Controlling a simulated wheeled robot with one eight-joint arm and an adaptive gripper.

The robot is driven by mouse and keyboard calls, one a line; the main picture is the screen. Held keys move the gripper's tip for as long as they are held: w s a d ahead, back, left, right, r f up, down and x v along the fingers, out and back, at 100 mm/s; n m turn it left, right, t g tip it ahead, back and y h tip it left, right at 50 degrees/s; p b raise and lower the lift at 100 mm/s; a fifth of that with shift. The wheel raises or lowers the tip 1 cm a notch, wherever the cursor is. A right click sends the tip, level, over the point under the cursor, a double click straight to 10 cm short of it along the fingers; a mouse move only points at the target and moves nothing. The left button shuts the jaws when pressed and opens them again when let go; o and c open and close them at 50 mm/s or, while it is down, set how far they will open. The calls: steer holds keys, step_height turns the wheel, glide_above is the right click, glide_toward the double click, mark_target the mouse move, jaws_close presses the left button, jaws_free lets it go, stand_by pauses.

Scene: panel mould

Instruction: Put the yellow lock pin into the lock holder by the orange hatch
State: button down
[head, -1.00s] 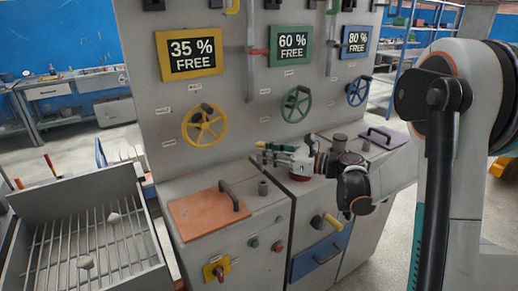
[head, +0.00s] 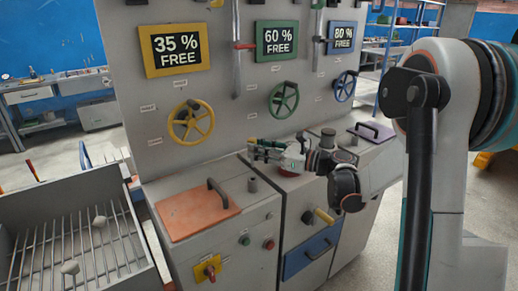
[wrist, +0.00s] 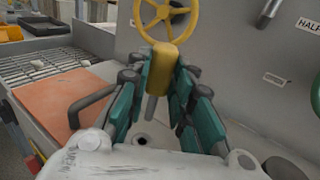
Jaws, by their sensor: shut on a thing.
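The yellow lock pin (wrist: 160,62) is clamped between the teal-padded fingers of my gripper (wrist: 162,82) in the wrist view. Its grey shaft (wrist: 150,108) points down. A round grey holder (wrist: 143,140) with a dark hole shows below the shaft, between the fingers; the pin looks apart from it. My gripper (head: 256,150) is above and just behind or beside the holder there; the depth is hard to tell. The pin is hardly visible in the head view.
The hatch has a dark raised handle (head: 219,193). A grey panel with yellow (head: 191,123), green (head: 283,100) and blue handwheels rises behind. A barred tray (head: 75,245) stands at the left. A purple hatch (head: 370,132) lies right of my wrist.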

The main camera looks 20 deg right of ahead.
steer(key=shift+f+b, duration=1.1)
steer(key=shift+f, duration=0.65)
steer(key=shift+f+b, duration=1.35)
steer(key=shift+f, duration=0.1)
stand_by(0.6)
steer(key=shift+f, duration=1.35)
steer(key=c, duration=1.3)
jaws_free()
steer(key=shift+d, duration=0.1)
steer(key=v, duration=1.1)
steer(key=shift+s+d, duration=0.25)
steer(key=shift+s, duration=0.1)
